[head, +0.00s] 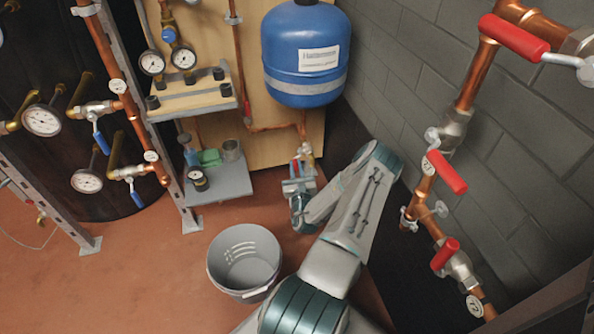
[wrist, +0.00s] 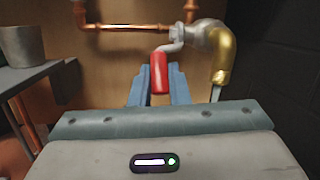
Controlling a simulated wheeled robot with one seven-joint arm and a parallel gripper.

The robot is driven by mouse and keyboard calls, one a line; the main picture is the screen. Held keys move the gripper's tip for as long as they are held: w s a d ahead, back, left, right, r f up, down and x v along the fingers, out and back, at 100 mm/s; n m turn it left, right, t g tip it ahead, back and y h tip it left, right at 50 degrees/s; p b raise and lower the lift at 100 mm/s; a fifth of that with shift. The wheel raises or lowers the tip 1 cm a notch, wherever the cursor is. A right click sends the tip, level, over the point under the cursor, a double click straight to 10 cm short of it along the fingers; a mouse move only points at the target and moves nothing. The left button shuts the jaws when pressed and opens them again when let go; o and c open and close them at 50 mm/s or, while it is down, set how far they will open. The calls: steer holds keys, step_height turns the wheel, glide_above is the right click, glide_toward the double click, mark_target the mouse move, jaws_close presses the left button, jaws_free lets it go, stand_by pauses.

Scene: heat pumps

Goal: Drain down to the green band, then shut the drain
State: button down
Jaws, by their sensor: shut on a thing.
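My gripper (head: 298,180) is at the drain valve below the blue vessel (head: 306,55). In the wrist view, the fingers (wrist: 159,90) are shut on the red drain lever (wrist: 159,72), one on each side. The lever hangs down from the silver valve body (wrist: 205,36). A brass spout (wrist: 222,60) points down at its right, with a short pale streak under its mouth; I cannot tell if it is water. Two round gauges (head: 152,63) (head: 183,57) sit on the board at upper left. Their needles and any green band are too small to read.
A grey bucket (head: 245,258) stands on the floor left of my arm. A low grey shelf (head: 218,187) holds small items. Copper pipes with red levers (head: 446,172) run along the right wall. Gauges and blue-handled valves (head: 101,138) are at left.

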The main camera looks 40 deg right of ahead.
mark_target(294, 163)
steer(key=t+h+b, duration=0.1)
steer(key=w+f+t+h+b, duration=0.1)
steer(key=b, duration=0.1)
steer(key=d+m+t+h+b, duration=0.1)
steer(key=shift+w+f+b, duration=0.25)
steer(key=shift+f+b, duration=0.15)
steer(key=shift+w+d+r+m+t+h+b, duration=0.1)
steer(key=shift+w+d+m+t+h+b, duration=0.15)
steer(key=shift+h+b, duration=0.25)
steer(key=shift+w+m+t+h+b, duration=0.1)
steer(key=shift+w+t+h+b, duration=0.05)
steer(key=shift+t+h+b, duration=0.3)
steer(key=shift+w+d+r+m+h, duration=0.15)
steer(key=shift+w+m+h, duration=0.1)
steer(key=shift+h, duration=0.3)
steer(key=shift+r+h, duration=0.1)
steer(key=shift+h, duration=0.2)
steer(key=c, duration=1.4)
jaws_free()
steer(key=shift+d, duration=0.1)
steer(key=shift+t, duration=0.3)
